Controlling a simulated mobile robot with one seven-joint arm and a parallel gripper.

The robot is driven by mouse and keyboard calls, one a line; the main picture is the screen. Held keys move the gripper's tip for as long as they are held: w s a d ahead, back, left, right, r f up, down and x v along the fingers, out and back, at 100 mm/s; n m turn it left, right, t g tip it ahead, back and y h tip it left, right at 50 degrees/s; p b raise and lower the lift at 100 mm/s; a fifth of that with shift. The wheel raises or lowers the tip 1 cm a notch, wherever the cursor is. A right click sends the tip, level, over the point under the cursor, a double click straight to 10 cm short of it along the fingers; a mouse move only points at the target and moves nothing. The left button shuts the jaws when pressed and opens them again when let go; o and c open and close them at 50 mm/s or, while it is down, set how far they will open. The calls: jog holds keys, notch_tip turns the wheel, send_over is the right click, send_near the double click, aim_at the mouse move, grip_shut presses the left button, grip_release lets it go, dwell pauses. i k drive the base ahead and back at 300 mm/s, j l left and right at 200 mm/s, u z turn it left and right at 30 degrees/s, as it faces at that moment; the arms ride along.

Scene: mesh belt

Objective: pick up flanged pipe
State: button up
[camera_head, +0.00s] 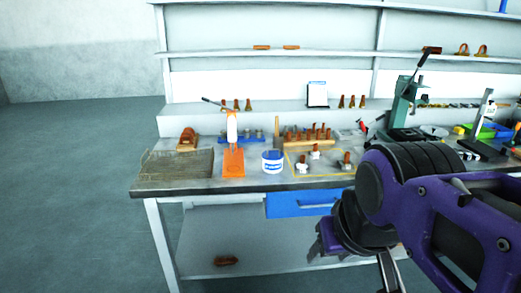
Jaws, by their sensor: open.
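I cannot tell for certain which item is the flanged pipe. Small brown and white pieces (315,152) stand inside a yellow outline on the workbench (250,184), and a brown rounded piece (226,261) lies on the lower shelf. My gripper (353,262) is at the lower right, in front of the bench, with its jaws apart and nothing seen between them. My purple arm hides part of the bench's right side.
A mesh mat (175,170) lies at the bench's left end. An orange press (233,158), a white and blue tub (272,161) and a green press (405,110) stand on top. A blue drawer (300,204) is below. The floor at left is clear.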

aim_at(315, 154)
jog(key=i+l+z, duration=0.2)
jog(key=z, duration=0.15)
jog(key=i+l+z, duration=0.45)
jog(key=z, duration=0.3)
